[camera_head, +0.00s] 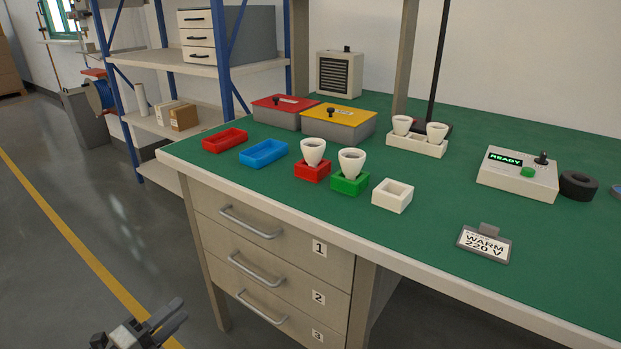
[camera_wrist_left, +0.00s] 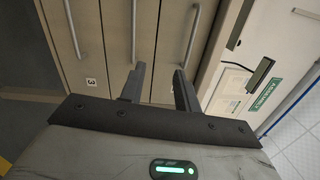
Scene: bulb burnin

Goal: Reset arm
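My left gripper (camera_head: 158,322) is low at the bottom left of the head view, in front of the drawer cabinet and below the bench top. In the left wrist view its two fingers (camera_wrist_left: 158,88) are apart with nothing between them, facing the drawer fronts. My right gripper is in neither view. On the green bench top (camera_head: 440,200), one white bulb (camera_head: 313,152) stands in a red socket block (camera_head: 312,172) and another (camera_head: 351,162) in a green one (camera_head: 349,185). A white block (camera_head: 392,198) beside them is empty.
Drawers with metal handles (camera_head: 250,225) are shut. On the bench are red (camera_head: 225,140) and blue (camera_head: 264,153) trays, two lidded boxes (camera_head: 338,125), a white rack (camera_head: 416,148) with two bulbs, a READY box (camera_head: 517,175) and a "WARM 220 V" sign (camera_head: 484,244). Floor (camera_head: 60,270) at left is clear.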

